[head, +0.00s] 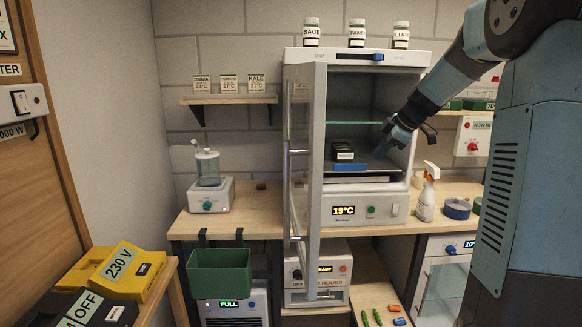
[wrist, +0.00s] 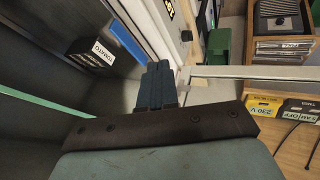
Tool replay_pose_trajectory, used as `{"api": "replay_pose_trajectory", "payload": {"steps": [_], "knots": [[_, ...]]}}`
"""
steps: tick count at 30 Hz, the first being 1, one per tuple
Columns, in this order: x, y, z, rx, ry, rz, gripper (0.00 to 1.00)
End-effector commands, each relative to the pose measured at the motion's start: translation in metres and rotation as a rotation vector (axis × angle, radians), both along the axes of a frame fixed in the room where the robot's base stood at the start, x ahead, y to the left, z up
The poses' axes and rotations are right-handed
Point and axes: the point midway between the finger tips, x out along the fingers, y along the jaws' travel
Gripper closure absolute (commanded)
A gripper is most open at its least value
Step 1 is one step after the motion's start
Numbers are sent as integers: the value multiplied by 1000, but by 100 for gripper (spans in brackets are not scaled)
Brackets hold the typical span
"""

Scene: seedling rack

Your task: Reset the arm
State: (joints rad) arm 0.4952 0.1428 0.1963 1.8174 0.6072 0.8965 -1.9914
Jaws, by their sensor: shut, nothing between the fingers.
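My arm reaches in from the right in the head view. My gripper (head: 382,150) is at the open front of the white incubator cabinet (head: 365,208), near its right side. In the wrist view my gripper (wrist: 158,68) is shut, its blue fingers together with nothing between them. A black tray labelled TOMATO (head: 345,152) sits inside the cabinet, left of the gripper; it also shows in the wrist view (wrist: 90,55). The gripper is apart from the tray. The cabinet's glass door (head: 306,170) stands open towards me on the left.
Jars labelled SAGE (head: 311,36) and others stand on top of the cabinet. A spray bottle (head: 427,192) and blue tape roll (head: 457,209) stand on the counter to its right. A green bin (head: 220,272) hangs at the counter's front, left of the door.

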Motion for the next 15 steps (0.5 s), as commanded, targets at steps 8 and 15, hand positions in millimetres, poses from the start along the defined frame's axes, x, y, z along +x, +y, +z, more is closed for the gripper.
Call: {"api": "replay_pose_trajectory", "payload": {"steps": [8, 15], "knots": [[-82, 52, 23, 22, 124, -236, 100], [-160, 82, 30, 57, 199, -481, 100]]}}
